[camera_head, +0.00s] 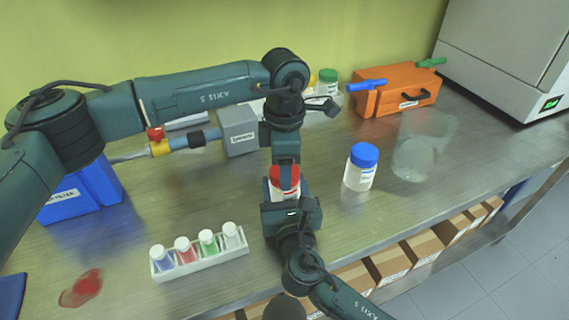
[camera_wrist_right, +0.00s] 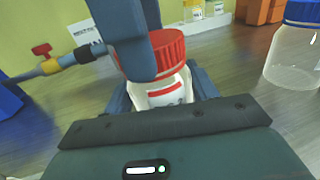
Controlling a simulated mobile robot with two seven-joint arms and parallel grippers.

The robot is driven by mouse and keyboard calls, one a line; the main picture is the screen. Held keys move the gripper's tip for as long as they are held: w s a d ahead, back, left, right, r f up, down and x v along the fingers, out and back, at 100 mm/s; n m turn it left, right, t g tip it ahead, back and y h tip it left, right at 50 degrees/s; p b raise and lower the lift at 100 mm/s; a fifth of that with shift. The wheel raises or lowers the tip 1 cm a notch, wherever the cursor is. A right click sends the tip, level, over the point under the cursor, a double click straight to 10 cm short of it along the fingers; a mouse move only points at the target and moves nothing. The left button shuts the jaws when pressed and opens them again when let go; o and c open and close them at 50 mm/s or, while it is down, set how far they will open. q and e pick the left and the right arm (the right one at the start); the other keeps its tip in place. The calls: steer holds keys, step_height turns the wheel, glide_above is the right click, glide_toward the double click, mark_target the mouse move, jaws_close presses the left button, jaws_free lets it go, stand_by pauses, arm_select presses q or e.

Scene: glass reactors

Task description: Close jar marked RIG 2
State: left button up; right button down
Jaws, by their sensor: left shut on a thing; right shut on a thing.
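A white jar (camera_head: 284,190) with a red lid (camera_head: 285,175) stands upright on the metal bench between my two grippers. In the right wrist view the jar (camera_wrist_right: 166,92) has a label with red print, which I cannot read, and the red lid (camera_wrist_right: 168,52) sits on its mouth. I cannot tell how tight the lid is. My left gripper (camera_head: 285,163) comes from above and is shut on the red lid. My right gripper (camera_head: 287,200) comes from the front edge and is shut on the jar's body, hiding much of it.
A blue-capped jar (camera_head: 361,168) stands to the right, beside a clear glass vessel (camera_head: 413,158). A white rack (camera_head: 205,265) of small vials is at front left. A grey box (camera_head: 238,131), blue bin (camera_head: 88,192) and orange case (camera_head: 395,92) stand farther back. A red spill (camera_head: 82,288) lies front left.

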arm_select(q)
steer(key=m, duration=0.4)
steer(key=shift+m, duration=0.3)
steer(key=m, duration=0.4)
steer(key=o, duration=1.1)
steer(key=shift+c, duration=0.2)
steer(key=shift+r, duration=0.1)
steer(key=shift+r, duration=2.15)
steer(key=shift+c, duration=0.4)
